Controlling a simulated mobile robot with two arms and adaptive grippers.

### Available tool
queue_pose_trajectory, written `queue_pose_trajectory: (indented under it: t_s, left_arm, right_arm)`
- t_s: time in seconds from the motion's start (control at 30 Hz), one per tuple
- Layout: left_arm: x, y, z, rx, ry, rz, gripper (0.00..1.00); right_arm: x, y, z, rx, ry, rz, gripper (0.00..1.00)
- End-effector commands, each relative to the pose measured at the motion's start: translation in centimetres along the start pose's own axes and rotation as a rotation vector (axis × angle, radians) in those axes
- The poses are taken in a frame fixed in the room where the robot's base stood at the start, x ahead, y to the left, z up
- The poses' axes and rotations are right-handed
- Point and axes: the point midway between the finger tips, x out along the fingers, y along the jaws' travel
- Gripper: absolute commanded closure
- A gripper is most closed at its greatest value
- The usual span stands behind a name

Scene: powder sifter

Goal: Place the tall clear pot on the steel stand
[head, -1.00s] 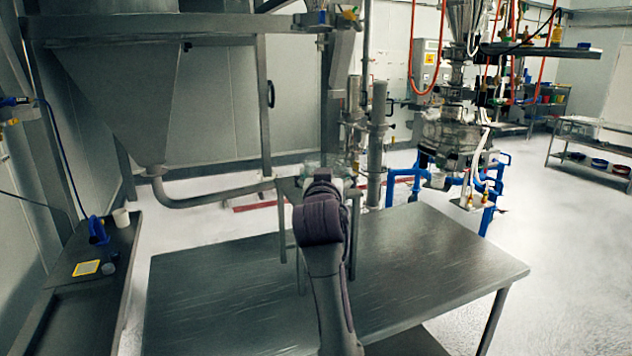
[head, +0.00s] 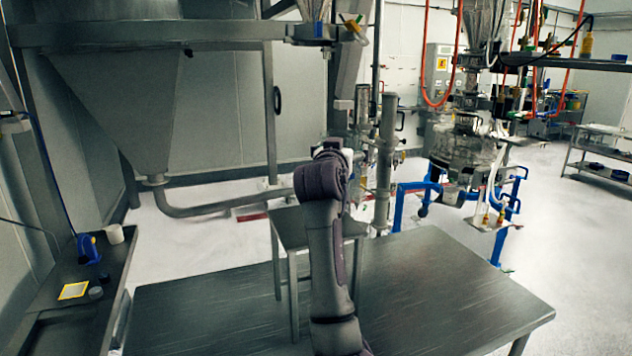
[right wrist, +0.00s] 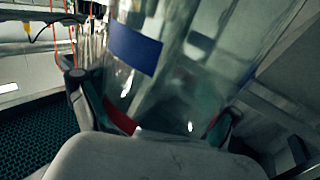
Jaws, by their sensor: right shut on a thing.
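The tall clear pot (right wrist: 205,60) fills the right wrist view. It is see-through, with a blue band and a red band on its wall, and it looks tilted there. My right gripper (right wrist: 150,112) is shut on it, with a dark finger on each side. In the head view my right arm reaches forward over the table and hides the gripper and most or all of the pot. The steel stand (head: 288,232) has a flat top and thin legs, and my arm covers its right part. I cannot tell whether the pot touches it. My left gripper is not in view.
A wide steel table (head: 440,285) lies in front, its visible top bare. A side bench (head: 60,310) on the left holds a white cup (head: 114,234) and a blue tool (head: 88,249). A large hopper (head: 120,110) and pipes stand behind. Blue-framed equipment (head: 410,205) stands at right.

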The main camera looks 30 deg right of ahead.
Motion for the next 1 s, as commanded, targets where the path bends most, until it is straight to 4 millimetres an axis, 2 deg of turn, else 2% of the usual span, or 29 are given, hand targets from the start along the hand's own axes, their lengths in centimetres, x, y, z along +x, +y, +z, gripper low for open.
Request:
queue_pose_trajectory:
  t_s: [0.03, 0.13, 0.23, 0.33, 0.5, 0.57, 0.73, 1.0]
  left_arm:
    - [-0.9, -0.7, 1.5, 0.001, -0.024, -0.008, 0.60]
    - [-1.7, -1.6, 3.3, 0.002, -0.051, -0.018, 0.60]
    - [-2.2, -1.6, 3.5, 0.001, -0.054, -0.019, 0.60]
    - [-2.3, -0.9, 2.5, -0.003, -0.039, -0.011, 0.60]
    - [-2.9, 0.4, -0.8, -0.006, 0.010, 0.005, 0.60]
    - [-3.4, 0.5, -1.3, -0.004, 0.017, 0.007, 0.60]
    - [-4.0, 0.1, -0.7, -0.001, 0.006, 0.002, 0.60]
    - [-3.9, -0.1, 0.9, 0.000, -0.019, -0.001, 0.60]
  right_arm:
    - [0.1, -1.3, 0.6, -0.005, -0.007, -0.002, 0.47]
    - [0.2, -3.5, 1.8, -0.005, -0.005, -0.001, 0.47]
    - [0.3, -5.2, 2.8, -0.004, -0.003, 0.000, 0.47]
    - [0.4, -6.1, 3.5, -0.002, -0.001, 0.001, 0.47]
    - [0.4, -6.6, 4.8, -0.003, -0.002, 0.002, 0.47]
    - [0.4, -6.5, 5.7, -0.004, -0.002, 0.001, 0.47]
    - [0.4, -6.6, 7.6, -0.002, 0.001, 0.001, 0.47]
    - [0.4, -6.6, 7.8, 0.001, 0.001, 0.001, 0.47]
